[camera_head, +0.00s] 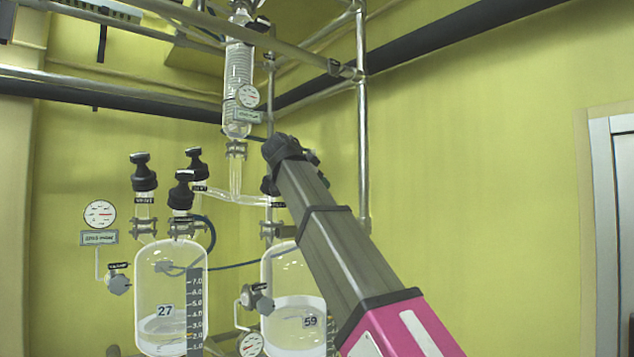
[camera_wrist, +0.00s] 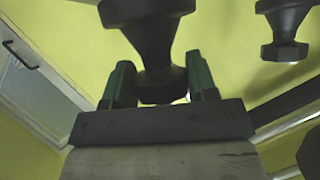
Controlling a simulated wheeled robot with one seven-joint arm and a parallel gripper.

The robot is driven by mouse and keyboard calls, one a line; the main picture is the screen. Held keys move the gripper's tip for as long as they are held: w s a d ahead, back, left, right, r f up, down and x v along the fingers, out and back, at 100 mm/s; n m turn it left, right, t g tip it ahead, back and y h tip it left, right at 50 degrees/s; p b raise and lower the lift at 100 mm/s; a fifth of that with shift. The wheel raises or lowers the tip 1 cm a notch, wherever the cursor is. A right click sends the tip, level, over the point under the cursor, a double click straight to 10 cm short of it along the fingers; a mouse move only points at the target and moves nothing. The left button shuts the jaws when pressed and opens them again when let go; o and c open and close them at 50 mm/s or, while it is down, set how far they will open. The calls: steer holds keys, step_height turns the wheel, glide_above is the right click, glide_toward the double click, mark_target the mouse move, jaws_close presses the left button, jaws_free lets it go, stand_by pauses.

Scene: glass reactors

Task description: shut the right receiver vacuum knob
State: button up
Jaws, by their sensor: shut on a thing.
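In the wrist view my gripper (camera_wrist: 159,66) has its two green fingers on either side of a black flared knob (camera_wrist: 150,38) and is shut on it. In the head view my arm reaches up over the right receiver (camera_head: 282,275), a glass vessel with number 59. Part of a black knob (camera_head: 268,186) shows left of the arm. I cannot read a label on the held knob, so its identity as the vacuum knob is unconfirmed.
A second black knob (camera_wrist: 284,28) hangs free at the wrist view's upper right. The left receiver (camera_head: 150,275), number 27, carries several black knobs (camera_head: 144,172). A glass condenser (camera_head: 237,80) and metal frame pole (camera_head: 362,120) stand close by. The right wall area is clear.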

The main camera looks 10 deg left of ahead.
steer(key=shift+f, duration=0.15)
steer(key=o, duration=0.9)
steer(key=v, duration=1.1)
steer(key=shift+w, duration=0.15)
